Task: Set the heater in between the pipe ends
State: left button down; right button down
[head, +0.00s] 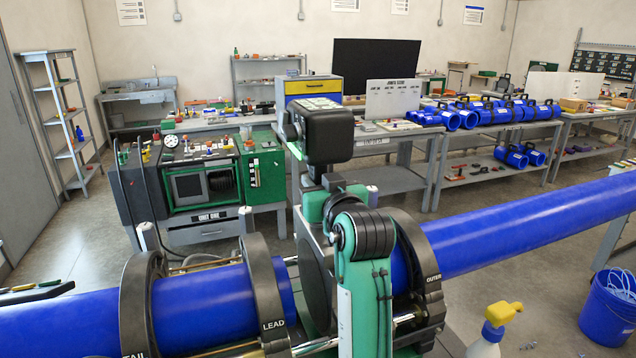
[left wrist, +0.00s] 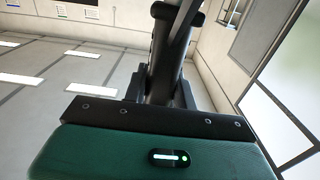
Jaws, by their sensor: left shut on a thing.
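The heater (head: 313,272) is an upright grey plate with a dark round face, standing in the gap between the two blue pipes. The left pipe (head: 200,305) passes through the TAIL and LEAD clamps, and its end faces the plate with a narrow gap showing. The right pipe (head: 540,225) passes through the OUTER clamp (head: 420,265); its end is hidden behind a green and black arm link of mine. My left gripper (head: 319,180) is above the plate, shut on the heater's upper part. The left wrist view shows a green housing and a dark post, not the pipe ends. My right gripper is not in view.
The LEAD clamp (head: 266,290) and TAIL clamp (head: 140,305) stand close on the left. A spray bottle (head: 489,330) and a blue bucket (head: 609,310) are at the lower right. Workbenches with blue fittings (head: 490,112) line the back, beyond open floor.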

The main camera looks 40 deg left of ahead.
pick_arm(q)
jog(key=shift+w+d+r, duration=0.15)
jog(key=shift+d, duration=0.05)
dwell(0.6)
jog(key=c, duration=1.2)
grip_release()
jog(key=shift+d, duration=0.1)
jog(key=shift+o, duration=0.8)
jog(key=shift+d, duration=0.1)
